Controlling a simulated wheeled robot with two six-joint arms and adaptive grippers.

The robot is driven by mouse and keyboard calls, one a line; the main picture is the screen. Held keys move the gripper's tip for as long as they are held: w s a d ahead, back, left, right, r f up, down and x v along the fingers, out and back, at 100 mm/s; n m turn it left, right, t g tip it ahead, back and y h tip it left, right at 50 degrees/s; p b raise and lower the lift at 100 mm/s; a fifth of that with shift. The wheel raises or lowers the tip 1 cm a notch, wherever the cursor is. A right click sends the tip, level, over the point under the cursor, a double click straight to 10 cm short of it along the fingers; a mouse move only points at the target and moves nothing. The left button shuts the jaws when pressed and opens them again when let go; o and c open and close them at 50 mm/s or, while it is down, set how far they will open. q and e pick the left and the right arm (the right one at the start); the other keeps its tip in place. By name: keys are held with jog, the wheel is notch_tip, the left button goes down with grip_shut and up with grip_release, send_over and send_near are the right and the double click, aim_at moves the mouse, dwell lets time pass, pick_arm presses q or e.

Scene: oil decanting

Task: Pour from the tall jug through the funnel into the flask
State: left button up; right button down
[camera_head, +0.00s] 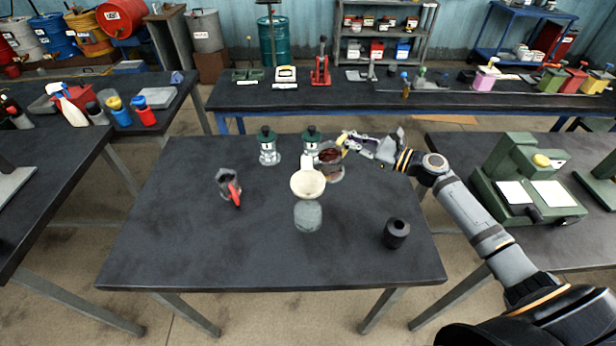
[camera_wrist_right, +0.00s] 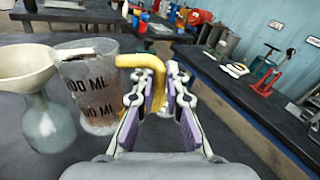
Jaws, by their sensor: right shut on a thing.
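The tall clear jug (camera_head: 331,172) stands behind and right of the funnel in the head view, with dark reddish-brown contents. In the right wrist view the jug (camera_wrist_right: 90,95) shows ML markings and a yellow handle (camera_wrist_right: 150,66). My right gripper (camera_head: 346,143) is shut on that handle; its fingers also show in the wrist view (camera_wrist_right: 160,95). The cream funnel (camera_head: 308,184) sits in the mouth of the clear flask (camera_head: 308,215), which stands on the table. Funnel (camera_wrist_right: 24,68) and flask (camera_wrist_right: 48,124) are beside the jug. Whether the jug touches the table is unclear. My left gripper is out of view.
On the dark table (camera_head: 180,250), two green-topped lanterns (camera_head: 268,148) (camera_head: 311,138) stand behind the funnel. A small grey pot with a red handle (camera_head: 228,184) is left, and a black cylinder (camera_head: 396,233) is front right. The front left is clear.

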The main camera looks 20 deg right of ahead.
aim_at(340, 151)
jog(key=shift+s+a+r+n+p, duration=0.4)
jog(key=shift+a+r+n, duration=0.3)
jog(key=shift+r, duration=0.65)
jog(key=shift+s+a+r+n+p, duration=0.15)
jog(key=shift+s+a+r+n, duration=0.45)
jog(key=shift+r, duration=0.7)
jog(key=shift+s+a+r+n+p, duration=0.35)
jog(key=shift+a+r+n, duration=0.4)
jog(key=shift+r, duration=0.6)
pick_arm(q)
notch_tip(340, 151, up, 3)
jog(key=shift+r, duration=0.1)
pick_arm(e)
jog(key=shift+r, duration=0.1)
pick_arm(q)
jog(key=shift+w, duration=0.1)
pick_arm(e)
jog(key=shift+s+a+r+n+h, duration=0.15)
jog(key=shift+s+a+r+n, duration=0.2)
jog(key=shift+r+n, duration=0.15)
jog(key=shift+s+a+r+n+h, duration=0.2)
jog(key=shift+a+r+n, duration=0.15)
jog(key=shift+n, duration=0.2)
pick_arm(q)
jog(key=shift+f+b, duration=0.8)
pick_arm(e)
jog(key=shift+s+a+n, duration=0.1)
jog(key=shift+n, duration=0.7)
